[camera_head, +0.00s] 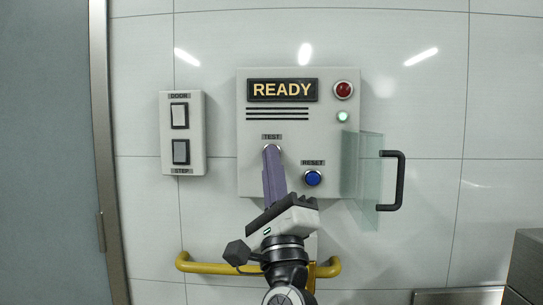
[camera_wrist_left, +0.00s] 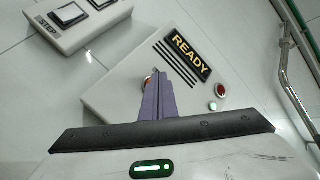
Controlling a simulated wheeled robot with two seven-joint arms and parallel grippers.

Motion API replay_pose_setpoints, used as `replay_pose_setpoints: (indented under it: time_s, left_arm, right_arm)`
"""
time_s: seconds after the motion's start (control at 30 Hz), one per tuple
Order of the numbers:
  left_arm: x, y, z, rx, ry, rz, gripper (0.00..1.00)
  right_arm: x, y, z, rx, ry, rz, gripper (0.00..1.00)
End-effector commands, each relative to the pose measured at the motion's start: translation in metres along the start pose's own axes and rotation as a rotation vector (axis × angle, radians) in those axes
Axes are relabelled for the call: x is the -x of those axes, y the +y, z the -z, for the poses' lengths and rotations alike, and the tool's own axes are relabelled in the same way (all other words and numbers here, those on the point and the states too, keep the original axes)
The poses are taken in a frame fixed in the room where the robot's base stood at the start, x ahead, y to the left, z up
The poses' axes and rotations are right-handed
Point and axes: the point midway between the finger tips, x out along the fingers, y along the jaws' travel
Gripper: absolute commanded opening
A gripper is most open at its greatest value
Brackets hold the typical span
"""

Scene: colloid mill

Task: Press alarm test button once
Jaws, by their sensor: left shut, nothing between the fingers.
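The white alarm panel (camera_head: 318,128) hangs on the wall, with a display reading READY (camera_head: 283,90). The button labelled TEST (camera_head: 272,148) is mostly hidden behind the purple fingertips of my left gripper (camera_head: 271,154). In the left wrist view the fingertips (camera_wrist_left: 157,78) also overlap that button, and a bit of its orange-red edge (camera_wrist_left: 147,84) shows. The left gripper is shut and empty. Whether its tips touch the button, I cannot tell. My right gripper is in neither view.
A blue RESET button (camera_head: 313,178) is close to the right of the fingers. A clear cover with a black handle (camera_head: 392,180) stands open at the panel's right side. A DOOR/STEP switch box (camera_head: 183,132) is on the left. A yellow rail (camera_head: 205,267) runs below.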

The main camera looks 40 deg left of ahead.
Motion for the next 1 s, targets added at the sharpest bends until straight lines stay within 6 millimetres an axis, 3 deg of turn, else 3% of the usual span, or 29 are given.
replay_pose_setpoints:
  time_s: [1.0]
  left_arm:
    - [-0.0059,0.0042,0.0048,0.000,0.001,0.001,0.00]
  right_arm:
    - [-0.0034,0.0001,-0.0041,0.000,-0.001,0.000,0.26]
